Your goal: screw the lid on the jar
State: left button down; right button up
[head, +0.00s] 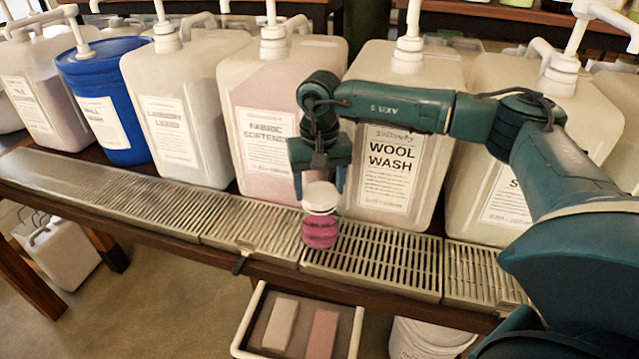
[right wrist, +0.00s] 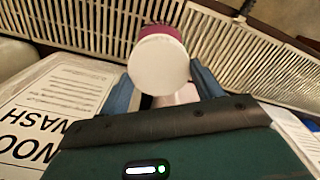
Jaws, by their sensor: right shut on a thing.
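The jar (head: 320,232) is small, round and pink, and it stands on the metal drip grating in front of the wool wash jug. The white lid (head: 320,198) is at its mouth; whether the lid is seated or threaded cannot be told. My right gripper (head: 319,187) points down from above, shut on the lid with a finger at each side. In the right wrist view the white lid (right wrist: 158,66) is between the blue fingers, with a pink edge of the jar (right wrist: 160,31) beyond it. My left gripper is in neither view.
The wool wash jug (head: 392,205) stands close behind the jar, with the fabric softener jug (head: 235,75) to its left. The drip grating (head: 385,262) is clear on both sides of the jar. A tray (head: 300,351) with two blocks is below the edge.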

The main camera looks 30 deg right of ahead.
jog(key=shift+f, duration=0.15)
jog(key=o, duration=1)
